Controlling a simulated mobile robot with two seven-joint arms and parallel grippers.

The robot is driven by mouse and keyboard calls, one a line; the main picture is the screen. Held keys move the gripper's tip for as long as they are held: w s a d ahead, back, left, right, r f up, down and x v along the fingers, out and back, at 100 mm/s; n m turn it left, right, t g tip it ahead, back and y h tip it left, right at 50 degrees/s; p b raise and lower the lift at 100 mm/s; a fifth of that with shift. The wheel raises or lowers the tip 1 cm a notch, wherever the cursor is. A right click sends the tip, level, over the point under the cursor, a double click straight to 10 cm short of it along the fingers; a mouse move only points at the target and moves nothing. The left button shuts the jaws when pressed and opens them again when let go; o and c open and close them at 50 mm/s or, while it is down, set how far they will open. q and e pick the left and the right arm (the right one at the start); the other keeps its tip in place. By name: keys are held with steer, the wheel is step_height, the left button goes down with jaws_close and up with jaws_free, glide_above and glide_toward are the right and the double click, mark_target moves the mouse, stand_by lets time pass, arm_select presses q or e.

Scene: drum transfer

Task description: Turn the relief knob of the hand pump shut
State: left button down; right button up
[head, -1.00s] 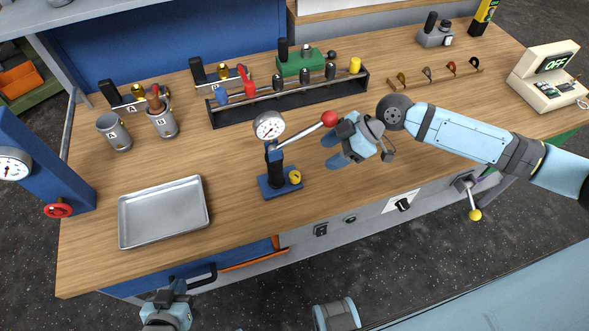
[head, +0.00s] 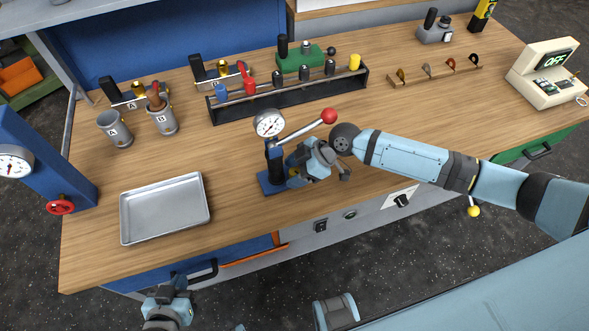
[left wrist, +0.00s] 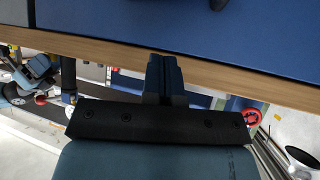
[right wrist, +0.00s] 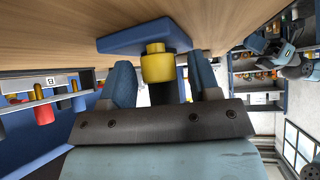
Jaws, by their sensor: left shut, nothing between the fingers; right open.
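The hand pump has a blue base (head: 271,184), a black column, a round gauge (head: 269,123) and a lever with a red ball (head: 329,116). My right gripper (head: 296,170) is at the pump's right side and covers the relief knob in the head view. In the right wrist view the yellow relief knob (right wrist: 157,64) lies between the open fingers of my right gripper (right wrist: 163,85), near the blue base. I cannot tell whether the fingers touch it. My left gripper (head: 178,286) is shut and empty, low in front of the bench; its fingers also show in the left wrist view (left wrist: 164,75).
A metal tray (head: 122,222) lies left of the pump. Two cups (head: 115,130) and a black rack (head: 300,98) with several coloured handles stand behind. A blue post with a gauge and red wheel (head: 60,205) is at the far left.

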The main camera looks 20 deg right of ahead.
steer(key=c, duration=0.9)
steer(key=shift+r+m+t+p, duration=0.3)
steer(key=shift+m+p, duration=0.1)
steer(key=shift+p, duration=0.45)
steer(key=shift+f+m+t, duration=0.2)
steer(key=shift+m+t, duration=0.1)
steer(key=o, duration=0.9)
steer(key=shift+d+r, duration=0.15)
steer(key=shift+d, duration=0.15)
steer(key=v, duration=1.3)
steer(key=shift+a+r+b, duration=0.15)
steer(key=shift+r+b, duration=0.05)
steer(key=shift+b, duration=0.15)
